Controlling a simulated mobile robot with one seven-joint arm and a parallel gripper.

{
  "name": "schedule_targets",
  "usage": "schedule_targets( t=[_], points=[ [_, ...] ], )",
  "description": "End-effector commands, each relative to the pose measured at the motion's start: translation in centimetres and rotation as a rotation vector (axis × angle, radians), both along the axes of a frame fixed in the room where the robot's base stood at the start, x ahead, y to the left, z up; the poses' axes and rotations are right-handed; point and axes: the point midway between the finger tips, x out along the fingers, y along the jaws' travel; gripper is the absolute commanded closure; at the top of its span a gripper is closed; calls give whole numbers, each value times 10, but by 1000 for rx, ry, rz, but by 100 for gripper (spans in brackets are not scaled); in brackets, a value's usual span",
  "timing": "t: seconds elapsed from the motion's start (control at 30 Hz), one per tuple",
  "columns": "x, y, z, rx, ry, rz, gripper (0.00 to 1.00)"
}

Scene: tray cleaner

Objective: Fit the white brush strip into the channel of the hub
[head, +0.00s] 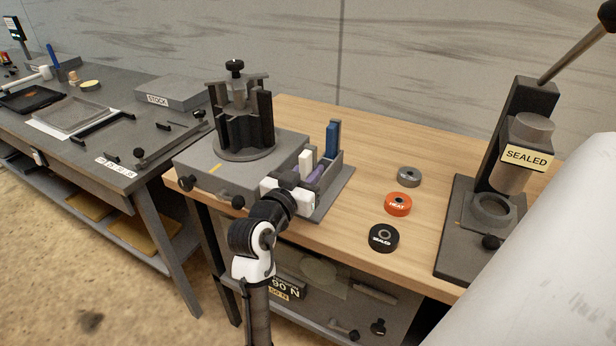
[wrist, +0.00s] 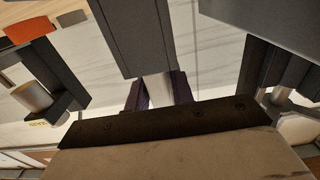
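The hub (head: 258,122) is a dark grey upright rotor with slots between its walls, standing on a grey fixture block. A white upright piece (head: 306,160), which looks like the white brush strip, stands at the holder just left of a blue strip. My gripper (head: 294,183) is low at the front left of the holder, right of the hub and close to the white piece. In the wrist view its dark fingers (wrist: 159,92) stand apart with a pale patch between them. I cannot tell whether that patch is the strip or the background.
The grey holder (head: 342,180) also carries a blue strip (head: 333,138) and a purple one (head: 315,175). Grey, orange (head: 398,204) and black (head: 383,238) rings lie on the wooden table. A press labelled SEALED (head: 520,150) stands right.

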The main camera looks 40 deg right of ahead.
Motion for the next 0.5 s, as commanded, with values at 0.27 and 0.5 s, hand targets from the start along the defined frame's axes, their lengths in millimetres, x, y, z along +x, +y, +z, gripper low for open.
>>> schedule_targets(
  t=[0.27,0.5],
  points=[
    [0,0,1,-1,0,0,100],
    [0,0,4,-1,-2,0,100]
  ],
)
